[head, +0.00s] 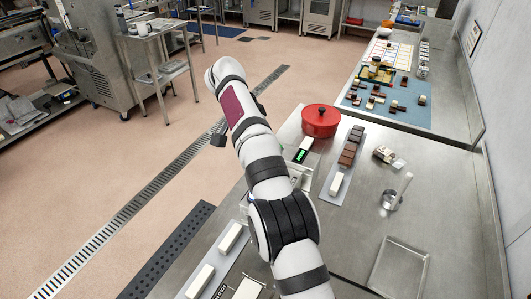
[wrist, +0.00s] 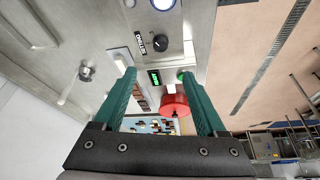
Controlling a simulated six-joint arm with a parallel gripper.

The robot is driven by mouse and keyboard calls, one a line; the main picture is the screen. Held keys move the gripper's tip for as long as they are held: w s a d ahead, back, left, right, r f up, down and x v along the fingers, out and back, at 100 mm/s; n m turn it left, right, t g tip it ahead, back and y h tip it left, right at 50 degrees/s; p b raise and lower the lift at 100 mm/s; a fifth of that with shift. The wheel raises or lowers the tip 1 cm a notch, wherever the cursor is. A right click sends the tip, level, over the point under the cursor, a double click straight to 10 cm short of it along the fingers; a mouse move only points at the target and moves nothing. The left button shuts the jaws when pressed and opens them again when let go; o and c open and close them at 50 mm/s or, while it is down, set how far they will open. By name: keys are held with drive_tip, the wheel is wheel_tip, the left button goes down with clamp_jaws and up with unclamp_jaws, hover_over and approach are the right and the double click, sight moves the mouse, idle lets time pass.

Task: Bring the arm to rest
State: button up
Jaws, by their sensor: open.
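My arm rises from the front of the steel bench (head: 350,235) in the head view and leans up and left, with its upper bend over the floor side. My gripper is not clearly visible in the head view, mostly hidden behind the arm. In the wrist view my gripper (wrist: 158,78) shows two green fingers spread apart with nothing held between them. Beyond the fingers are a green-lit display (wrist: 154,77) and a red lidded pot (wrist: 174,104), both apart from the fingers. The pot also shows in the head view (head: 320,121).
A grey strip with brown blocks and a white one (head: 335,187) lies right of the arm. A clear tray (head: 399,268) is at the front right. White bars (head: 200,281) lie left of my arm. A blue mat (head: 390,112) with small pieces is farther back.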

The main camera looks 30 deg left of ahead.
idle(0.3)
drive_tip(key=s+d+r+g, duration=0.1)
drive_tip(key=d+r, duration=0.2)
drive_tip(key=d, duration=0.5)
drive_tip(key=s+d+r+g, duration=0.1)
drive_tip(key=s+d+r, duration=0.15)
drive_tip(key=d, duration=0.55)
drive_tip(key=s+d+m+g+y, duration=0.1)
drive_tip(key=s+d+g, duration=0.1)
drive_tip(key=s+d, duration=1)
drive_tip(key=s+d+f+y, duration=0.1)
drive_tip(key=s+d+f, duration=0.2)
drive_tip(key=s, duration=0.6)
drive_tip(key=s+d+f+m+y, duration=0.1)
drive_tip(key=s+d+f, duration=0.2)
drive_tip(key=s, duration=0.5)
drive_tip(key=shift+s+f+m, duration=0.3)
drive_tip(key=shift+s+f, duration=0.1)
drive_tip(key=shift+f, duration=0.15)
